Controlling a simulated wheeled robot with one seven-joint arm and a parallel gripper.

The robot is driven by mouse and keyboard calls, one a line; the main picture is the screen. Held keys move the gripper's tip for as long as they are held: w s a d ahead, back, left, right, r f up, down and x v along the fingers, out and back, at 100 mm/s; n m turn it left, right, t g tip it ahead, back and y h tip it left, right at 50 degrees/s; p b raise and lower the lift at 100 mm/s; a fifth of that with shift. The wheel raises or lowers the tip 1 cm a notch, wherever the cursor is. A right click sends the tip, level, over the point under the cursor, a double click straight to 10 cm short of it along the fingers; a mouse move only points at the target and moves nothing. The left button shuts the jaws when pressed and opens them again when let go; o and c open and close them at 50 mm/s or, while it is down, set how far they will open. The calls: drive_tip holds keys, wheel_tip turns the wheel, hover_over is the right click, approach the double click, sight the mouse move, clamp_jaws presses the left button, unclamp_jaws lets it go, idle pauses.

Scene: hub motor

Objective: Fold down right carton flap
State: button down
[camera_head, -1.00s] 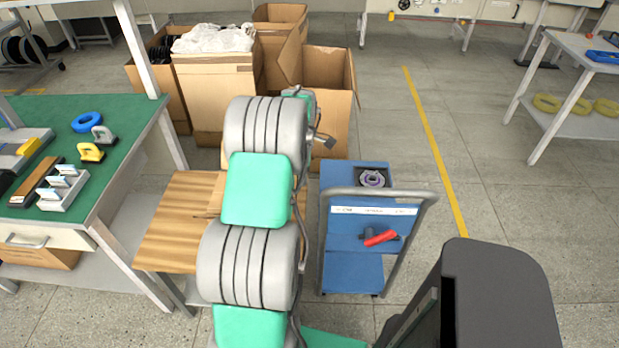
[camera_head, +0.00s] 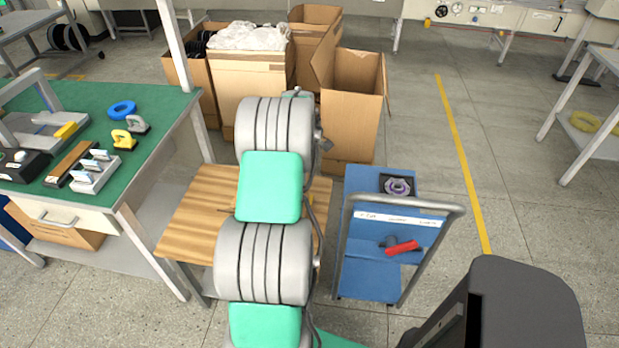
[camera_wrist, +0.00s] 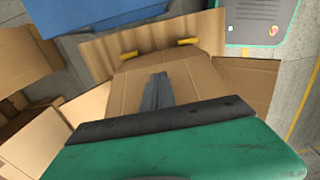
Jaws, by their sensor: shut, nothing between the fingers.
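In the wrist view, a brown cardboard carton lies below my gripper, with a broad panel (camera_wrist: 205,88) under the fingers. A right flap (camera_wrist: 249,82) spreads outward to the right, and a paler flap (camera_wrist: 90,106) spreads to the left. My gripper (camera_wrist: 160,78) is shut and empty, with its fingertips over the broad panel. I cannot tell whether they touch it. Two yellow pieces (camera_wrist: 187,42) show at the panel's far edge. In the head view, my arm hides the gripper and nearly all of this carton above the wooden table (camera_head: 200,212).
A blue cart (camera_head: 372,235) stands right of the wooden table. Large open cartons (camera_head: 352,105) stand behind. A green-topped workbench (camera_head: 160,100) with tools is on the left. Floor with a yellow line (camera_head: 462,165) is clear on the right.

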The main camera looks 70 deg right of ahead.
drive_tip(key=shift+w+a+r, duration=0.15)
drive_tip(key=shift+w+r, duration=0.05)
drive_tip(key=shift+w, duration=0.5)
drive_tip(key=w, duration=0.2)
drive_tip(key=w+a, duration=0.1)
drive_tip(key=w, duration=0.1)
drive_tip(key=shift+w, duration=0.25)
drive_tip(key=shift+f, duration=0.1)
drive_tip(key=shift+f+b, duration=1.6)
drive_tip(key=shift+f, duration=0.9)
wheel_tip(320, 180, up, 9)
drive_tip(key=p, duration=0.5)
